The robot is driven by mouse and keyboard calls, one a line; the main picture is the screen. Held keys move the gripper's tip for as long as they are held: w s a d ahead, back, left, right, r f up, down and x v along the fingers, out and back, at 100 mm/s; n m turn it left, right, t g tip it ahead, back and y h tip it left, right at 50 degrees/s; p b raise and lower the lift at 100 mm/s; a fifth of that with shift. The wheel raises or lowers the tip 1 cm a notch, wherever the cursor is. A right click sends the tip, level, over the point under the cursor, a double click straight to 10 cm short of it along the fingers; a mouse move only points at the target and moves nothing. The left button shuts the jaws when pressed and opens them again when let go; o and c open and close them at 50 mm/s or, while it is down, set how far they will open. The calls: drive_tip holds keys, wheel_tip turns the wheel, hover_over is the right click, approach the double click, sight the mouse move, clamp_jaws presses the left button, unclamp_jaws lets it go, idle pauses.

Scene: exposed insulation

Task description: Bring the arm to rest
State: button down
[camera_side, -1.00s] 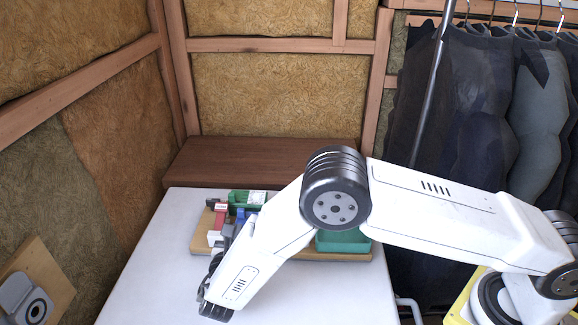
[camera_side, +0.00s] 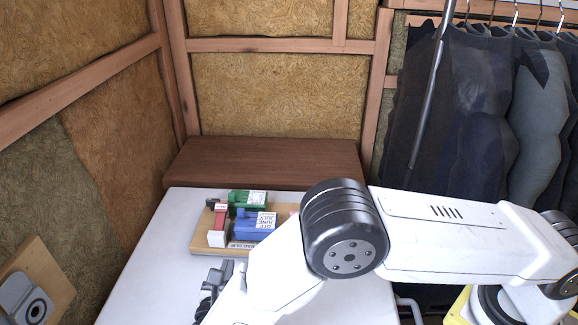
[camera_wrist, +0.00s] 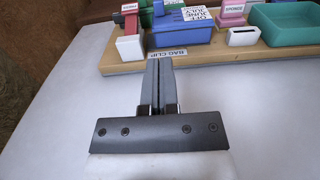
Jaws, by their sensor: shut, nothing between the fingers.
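In the side view my gripper (camera_side: 222,272) is over the white table, in front of the board and partly hidden by my forearm. My arm reaches in from the right, bent at the large dark joint. The wooden board (camera_side: 205,243) holds a blue item (camera_side: 252,228), a green item (camera_side: 246,197) and a red and white item (camera_side: 218,226). A "BAG CLIP" label (camera_wrist: 168,53) is on the board's front.
The white table (camera_side: 165,250) is clear left of the board. The wrist view also shows a pink item (camera_wrist: 231,12), a white block (camera_wrist: 243,36) and a green tray (camera_wrist: 290,28) on the board. A brown bench (camera_side: 265,160) stands behind. Dark suits (camera_side: 460,110) hang at right.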

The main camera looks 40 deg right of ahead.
drive_tip(key=s+d+r+m+g+y, duration=0.1)
drive_tip(key=s+d+m+g+y, duration=0.1)
drive_tip(key=d+m+g, duration=0.55)
drive_tip(key=s+d+r+m+g+y, duration=0.2)
drive_tip(key=d+m+g, duration=0.15)
drive_tip(key=d, duration=0.65)
drive_tip(key=s+d+r+m+y, duration=0.5)
drive_tip(key=s+d+m+y, duration=0.3)
drive_tip(key=m, duration=0.8)
drive_tip(key=shift+s+d+t+y, duration=0.3)
drive_tip(key=shift+s+t+y, duration=0.1)
drive_tip(key=shift+s, duration=0.85)
